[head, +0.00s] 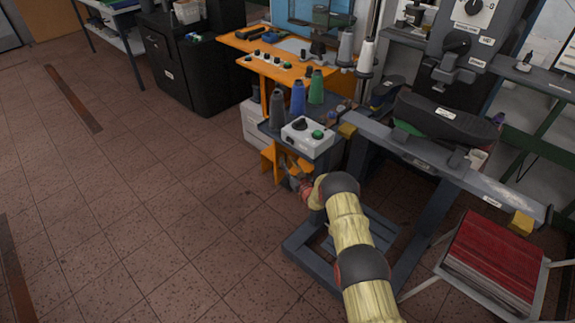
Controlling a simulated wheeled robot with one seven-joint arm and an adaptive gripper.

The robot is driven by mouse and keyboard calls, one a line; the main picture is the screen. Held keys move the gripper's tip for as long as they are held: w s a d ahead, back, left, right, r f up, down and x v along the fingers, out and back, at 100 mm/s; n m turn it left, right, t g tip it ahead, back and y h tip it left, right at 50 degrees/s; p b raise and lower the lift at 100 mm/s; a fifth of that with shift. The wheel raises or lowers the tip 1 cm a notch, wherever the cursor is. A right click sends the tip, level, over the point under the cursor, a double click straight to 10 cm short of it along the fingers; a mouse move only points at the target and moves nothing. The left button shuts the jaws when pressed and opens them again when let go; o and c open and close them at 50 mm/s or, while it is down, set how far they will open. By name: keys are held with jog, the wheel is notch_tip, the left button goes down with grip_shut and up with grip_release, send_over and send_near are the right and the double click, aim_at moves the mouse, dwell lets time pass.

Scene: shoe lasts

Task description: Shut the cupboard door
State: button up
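A black cabinet (185,72) stands on the floor at the back left. I cannot tell whether it is the cupboard meant, and no door clearly standing open shows on it. A pale grey box-like unit (257,128) is below the orange workbench, partly hidden by the tool stand. My yellow arm reaches up from the bottom of the head view. My gripper (297,185) is at its far end, low beside orange parts (285,163) under the stand. The fingers are small and partly hidden, so their opening and any contact are unclear.
Thread cones (298,97) and a white control box (307,137) stand on the dark stand above my gripper. A grey machine frame (430,158) is to the right of the stand. Red stacked material (492,262) sits in a rack at lower right. The tiled floor (150,220) at left is mostly clear.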

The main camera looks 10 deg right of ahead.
jog(key=shift+w, duration=0.2)
jog(key=shift+c, duration=0.7)
grip_shut()
